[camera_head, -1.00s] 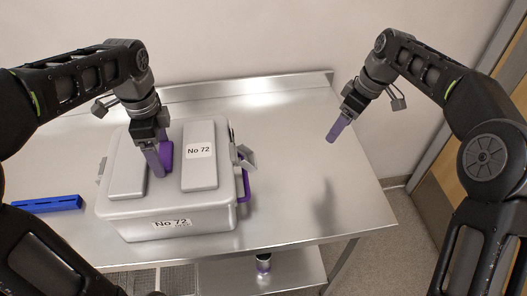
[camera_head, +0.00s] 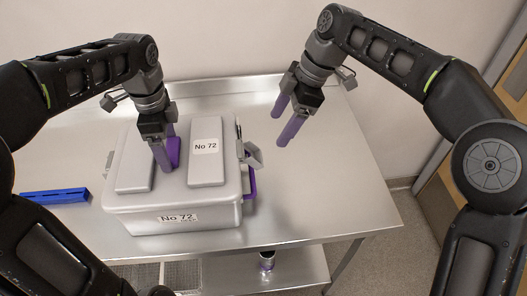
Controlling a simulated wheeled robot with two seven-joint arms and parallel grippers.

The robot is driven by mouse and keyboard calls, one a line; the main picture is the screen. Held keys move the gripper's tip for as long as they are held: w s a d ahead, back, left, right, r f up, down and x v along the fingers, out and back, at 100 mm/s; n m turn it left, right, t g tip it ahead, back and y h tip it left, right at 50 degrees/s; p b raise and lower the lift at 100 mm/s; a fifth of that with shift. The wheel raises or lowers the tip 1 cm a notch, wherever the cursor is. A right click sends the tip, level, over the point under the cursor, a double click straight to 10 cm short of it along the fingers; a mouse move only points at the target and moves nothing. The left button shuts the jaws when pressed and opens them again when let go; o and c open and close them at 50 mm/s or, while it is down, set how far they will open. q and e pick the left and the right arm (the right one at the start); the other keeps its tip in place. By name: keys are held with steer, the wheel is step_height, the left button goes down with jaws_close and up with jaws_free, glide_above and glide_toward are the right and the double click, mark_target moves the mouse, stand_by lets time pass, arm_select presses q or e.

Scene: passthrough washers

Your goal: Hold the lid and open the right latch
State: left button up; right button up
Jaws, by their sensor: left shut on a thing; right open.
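A grey box with a lid (camera_head: 176,199) stands on the metal table and carries "No 72" labels. My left gripper (camera_head: 167,160) is shut on the purple handle (camera_head: 174,150) in the middle of the lid, between two raised grey panels. The right latch (camera_head: 253,155) is a grey flap that sticks out from the box's right side, above a purple side handle (camera_head: 250,183). My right gripper (camera_head: 283,126) is open and empty. Its purple fingers point down, above and to the right of the latch, apart from the box.
A blue bar-shaped object (camera_head: 54,196) lies on the table (camera_head: 325,200) left of the box. The table is clear to the right of the box. A small object with a purple band (camera_head: 267,261) is on the lower shelf.

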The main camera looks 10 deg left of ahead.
mark_target(261, 157)
steer(key=x, duration=1.1)
jaws_close()
stand_by(0.6)
